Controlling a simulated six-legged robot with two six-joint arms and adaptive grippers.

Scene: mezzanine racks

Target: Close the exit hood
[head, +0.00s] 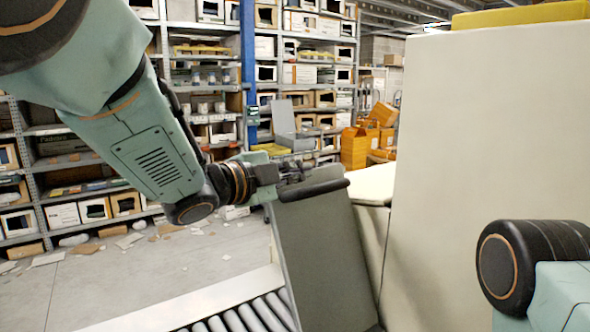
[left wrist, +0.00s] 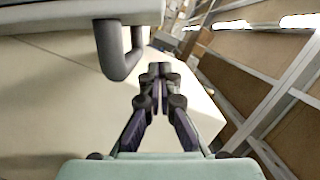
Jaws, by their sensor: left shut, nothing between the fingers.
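The exit hood shows as a grey flat panel (head: 322,262), tilted slightly, beside the cream machine body and above the roller conveyor. A dark bar handle (head: 314,190) runs along its upper edge. My left gripper (head: 304,168) is shut and empty, just above and behind the handle in the head view. In the left wrist view the shut fingertips (left wrist: 160,70) are right of the curved dark handle (left wrist: 122,62), with a small gap visible. The hood's edge (left wrist: 70,18) crosses the upper left there. My right gripper is out of view.
The tall cream cabinet (head: 480,140) fills the right side, close to my right arm. Rollers (head: 240,318) with a pale side rail run at the lower left. Shelving racks (head: 210,75) and orange bins (head: 365,140) stand behind. Litter lies on the floor at left.

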